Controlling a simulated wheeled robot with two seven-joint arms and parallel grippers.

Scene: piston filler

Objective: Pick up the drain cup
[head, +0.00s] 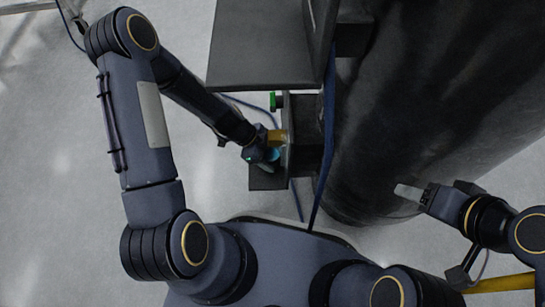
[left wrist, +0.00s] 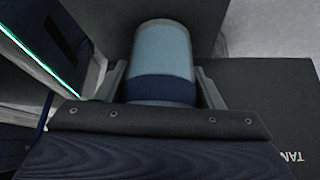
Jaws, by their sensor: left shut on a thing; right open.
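The drain cup (left wrist: 160,52) is a light blue cylinder with a dark blue lower band. In the left wrist view it sits between the two fingers of my left gripper (left wrist: 162,85), which is shut on it. In the head view only a small cyan part of the cup (head: 272,154) shows beside my left gripper (head: 267,163), over a dark ledge (head: 262,183). I cannot tell whether the cup touches the ledge. My right gripper (head: 411,193) is open and empty at the right, in front of the large black cylinder.
A large black cylinder (head: 400,110) fills the right of the head view. A dark grey panel (head: 262,50) stands above the ledge. A green knob (head: 276,101), a yellow part (head: 277,136) and blue cables are close to my left gripper. The pale floor at left is clear.

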